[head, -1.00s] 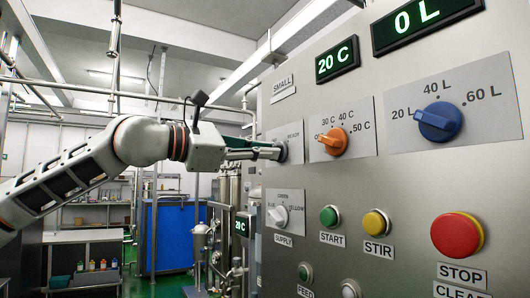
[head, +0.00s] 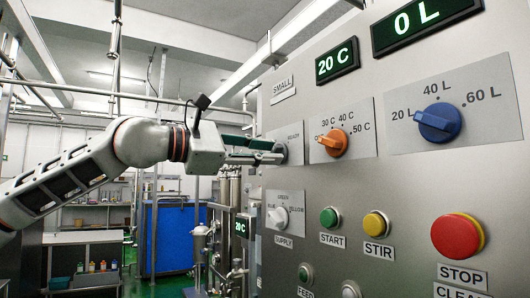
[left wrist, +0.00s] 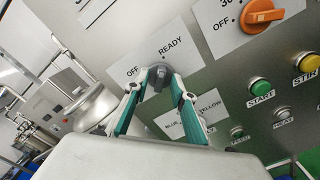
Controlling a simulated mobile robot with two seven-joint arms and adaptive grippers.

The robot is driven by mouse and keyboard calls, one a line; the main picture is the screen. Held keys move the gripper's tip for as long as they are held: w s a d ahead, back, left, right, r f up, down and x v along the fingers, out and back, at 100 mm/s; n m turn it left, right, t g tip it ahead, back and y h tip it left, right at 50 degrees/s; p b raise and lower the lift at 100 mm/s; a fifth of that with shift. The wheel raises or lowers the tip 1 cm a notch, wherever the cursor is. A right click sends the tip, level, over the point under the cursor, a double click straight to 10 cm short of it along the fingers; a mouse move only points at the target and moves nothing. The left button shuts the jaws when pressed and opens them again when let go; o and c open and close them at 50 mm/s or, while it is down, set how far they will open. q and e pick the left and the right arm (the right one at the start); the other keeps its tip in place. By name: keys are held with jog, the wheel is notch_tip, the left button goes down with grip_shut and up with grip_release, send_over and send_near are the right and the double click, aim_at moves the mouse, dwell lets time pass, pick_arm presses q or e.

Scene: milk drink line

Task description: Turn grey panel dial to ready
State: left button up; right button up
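The grey dial (left wrist: 159,77) sits on a white plate on the steel panel, marked OFF on its left and READY at its upper right. Its exact pointer direction is hard to make out. In the left wrist view my left gripper (left wrist: 157,83) has its two teal-padded fingers spread on either side of the dial, with some gap visible. In the head view the left gripper (head: 282,153) reaches the panel at the READY plate, and its fingers hide most of the dial. My right gripper is not in view.
On the same panel are an orange temperature dial (head: 335,142), a blue litre dial (head: 438,122), a white supply dial (head: 281,217), a green START button (head: 329,217), a yellow STIR button (head: 376,223) and a red STOP button (head: 457,236). They sit right and below.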

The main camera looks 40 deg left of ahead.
aim_at(272, 151)
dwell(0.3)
pick_arm(q)
jog(key=shift+v, duration=1.7)
jog(key=v, duration=0.8)
jog(key=shift+s, duration=0.25)
jog(key=shift+a, duration=0.15)
